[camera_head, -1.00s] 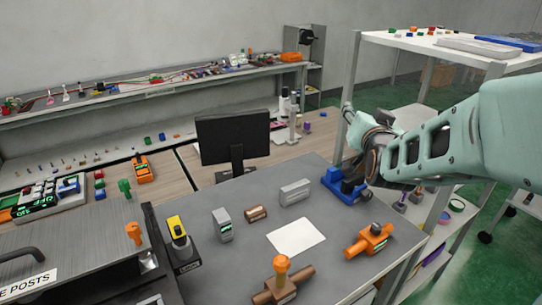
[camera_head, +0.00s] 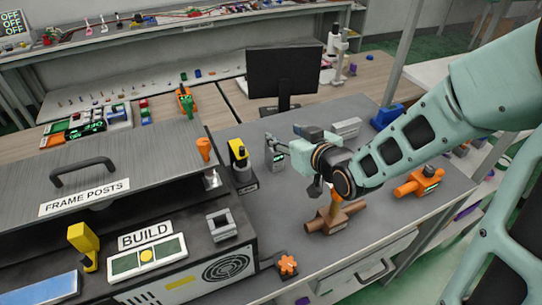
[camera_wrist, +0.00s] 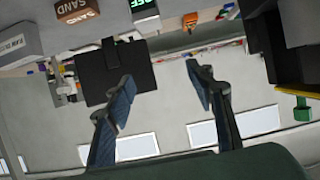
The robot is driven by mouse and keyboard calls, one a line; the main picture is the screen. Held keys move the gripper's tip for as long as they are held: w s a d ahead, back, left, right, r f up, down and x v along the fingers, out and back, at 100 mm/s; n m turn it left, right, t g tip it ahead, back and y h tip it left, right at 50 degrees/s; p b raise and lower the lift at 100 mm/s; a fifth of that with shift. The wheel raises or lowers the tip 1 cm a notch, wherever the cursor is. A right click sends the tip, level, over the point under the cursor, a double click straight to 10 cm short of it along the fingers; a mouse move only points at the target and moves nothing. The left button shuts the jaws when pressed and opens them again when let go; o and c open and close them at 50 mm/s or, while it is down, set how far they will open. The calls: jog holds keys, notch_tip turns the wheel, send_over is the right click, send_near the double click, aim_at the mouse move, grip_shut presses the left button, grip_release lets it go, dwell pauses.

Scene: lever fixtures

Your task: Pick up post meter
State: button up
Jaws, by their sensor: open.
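A small grey upright box with a green display (camera_head: 273,160) stands on the grey worktop; it is the likeliest post meter, though no readable name shows. A green display reading "OFF" is at the top of the wrist view (camera_wrist: 143,10). My gripper (camera_head: 282,143) is over the worktop beside the box's upper right and partly overlaps it in the head view. In the wrist view its two fingers (camera_wrist: 162,78) are apart with nothing between them. I cannot tell whether a finger touches the box.
A yellow-and-black device (camera_head: 240,165) stands left of the box. A brown fixture with an orange handle (camera_head: 325,222) and an orange device (camera_head: 418,183) lie nearer the front and right. A monitor (camera_head: 284,73) stands behind. A grey block (camera_head: 346,127) is behind my gripper.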

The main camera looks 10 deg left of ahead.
aim_at(274, 155)
jog(key=shift+w+a+f+b, duration=0.15)
jog(key=shift+w+a+f, duration=0.7)
jog(key=shift+f, duration=0.65)
jog(key=shift+w+a+f+b, duration=0.2)
jog(key=shift+w+a+f, duration=0.3)
jog(key=shift+w+f, duration=0.8)
jog(key=shift+w+a+f+b, duration=0.15)
jog(key=shift+w+a+f, duration=0.55)
jog(key=shift+f, duration=1)
jog(key=shift+r, duration=0.1)
grip_shut()
